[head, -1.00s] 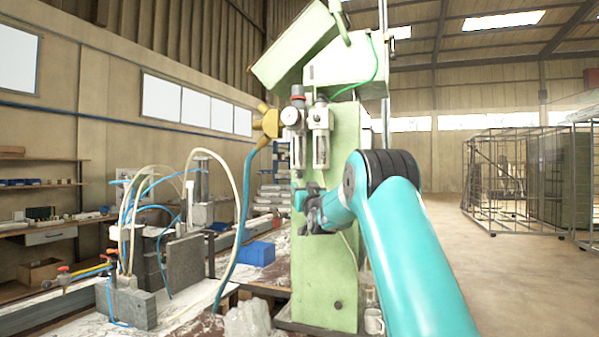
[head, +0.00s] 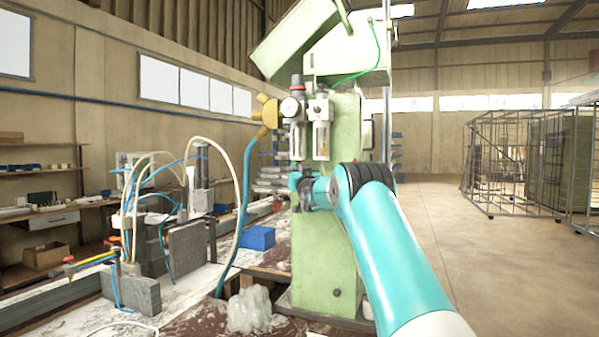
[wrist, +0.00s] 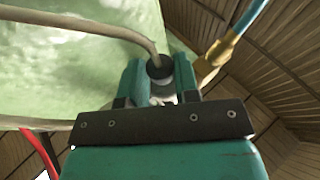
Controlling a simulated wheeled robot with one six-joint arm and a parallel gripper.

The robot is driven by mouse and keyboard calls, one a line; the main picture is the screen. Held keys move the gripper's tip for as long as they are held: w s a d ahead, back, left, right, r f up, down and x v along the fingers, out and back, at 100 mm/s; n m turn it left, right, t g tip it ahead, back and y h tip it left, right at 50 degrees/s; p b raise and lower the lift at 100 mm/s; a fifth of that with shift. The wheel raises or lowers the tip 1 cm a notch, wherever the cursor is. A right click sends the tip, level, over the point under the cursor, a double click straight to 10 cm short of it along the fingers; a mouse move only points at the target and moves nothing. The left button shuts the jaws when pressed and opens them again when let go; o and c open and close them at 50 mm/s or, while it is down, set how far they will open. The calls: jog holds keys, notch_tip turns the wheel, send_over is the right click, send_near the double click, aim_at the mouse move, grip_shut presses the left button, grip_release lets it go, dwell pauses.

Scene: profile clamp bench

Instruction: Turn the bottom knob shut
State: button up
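In the wrist view a dark round knob (wrist: 160,68) sits between the two teal fingers of my gripper (wrist: 160,76). The fingers stand on either side of it with little or no gap; I cannot tell whether they press on it. In the head view my gripper (head: 306,190) is in front of the green machine column (head: 325,255), just under the clear-bowled air units (head: 321,135) with the round gauge (head: 291,107). There the gripper hides the bottom knob. The knob's turned position cannot be read.
A yellow fitting (head: 267,112) with a blue hose stands left of the gauge; hoses pass close to the gripper in the wrist view. A bench (head: 190,292) with clamps and a blue box (head: 257,238) lies to the left.

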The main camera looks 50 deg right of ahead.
jog(key=shift+c, duration=1.1)
jog(key=n+t+y+b, duration=0.1)
jog(key=y+b, duration=0.2)
jog(key=shift+n+t, duration=0.3)
jog(key=shift+n, duration=0.1)
jog(key=o, duration=0.9)
jog(key=shift+s, duration=0.1)
